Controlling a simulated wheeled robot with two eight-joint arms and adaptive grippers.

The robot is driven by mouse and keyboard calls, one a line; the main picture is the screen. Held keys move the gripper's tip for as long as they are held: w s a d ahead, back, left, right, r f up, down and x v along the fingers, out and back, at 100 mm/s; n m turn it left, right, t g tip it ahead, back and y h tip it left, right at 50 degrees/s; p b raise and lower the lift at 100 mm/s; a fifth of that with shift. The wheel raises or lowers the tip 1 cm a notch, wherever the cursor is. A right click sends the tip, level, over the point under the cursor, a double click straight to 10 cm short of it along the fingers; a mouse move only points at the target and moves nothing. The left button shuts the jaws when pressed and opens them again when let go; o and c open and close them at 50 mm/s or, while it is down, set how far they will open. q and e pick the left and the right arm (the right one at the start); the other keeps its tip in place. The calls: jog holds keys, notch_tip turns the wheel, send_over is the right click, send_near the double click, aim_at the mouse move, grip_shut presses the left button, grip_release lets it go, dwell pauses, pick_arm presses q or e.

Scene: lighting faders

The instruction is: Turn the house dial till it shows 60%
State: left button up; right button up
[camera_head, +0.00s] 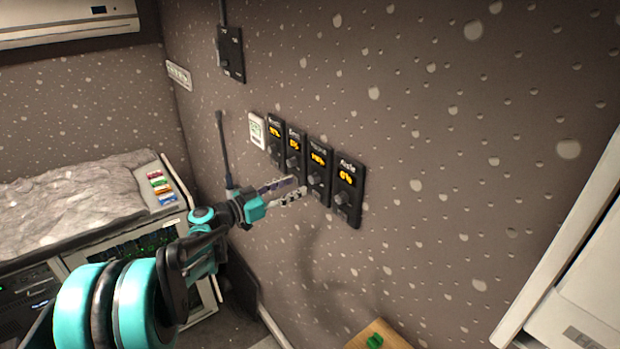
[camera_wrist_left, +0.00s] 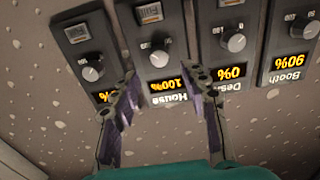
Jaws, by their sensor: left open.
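The House panel (camera_head: 319,160) is a black wall plate with an orange display reading 100% and a grey round dial. In the left wrist view the House dial (camera_wrist_left: 159,57) appears upside down, above its display (camera_wrist_left: 168,86). My left gripper (camera_head: 299,186) is in front of the row of panels, close to the House dial. Its fingers (camera_wrist_left: 162,76) are open and empty, one to each side of the House display, with the dial between and just beyond the tips. I cannot tell whether a tip touches the panel. My right gripper is not in view.
The Aisle panel (camera_head: 347,176), at 0%, is right of House in the head view. The Desk panel (camera_wrist_left: 232,45) reads 0% and the Booth panel (camera_wrist_left: 288,50) 90%. A white wall device (camera_head: 257,130) is beside them. A wooden surface (camera_head: 385,340) is below.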

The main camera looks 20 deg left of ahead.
aim_at(311, 179)
pick_arm(q)
jog(key=x, duration=0.5)
jog(key=shift+w+d+p, duration=0.2)
jog(key=shift+w+p, duration=0.05)
jog(key=shift+p, duration=0.15)
jog(key=shift+s, duration=0.1)
grip_shut()
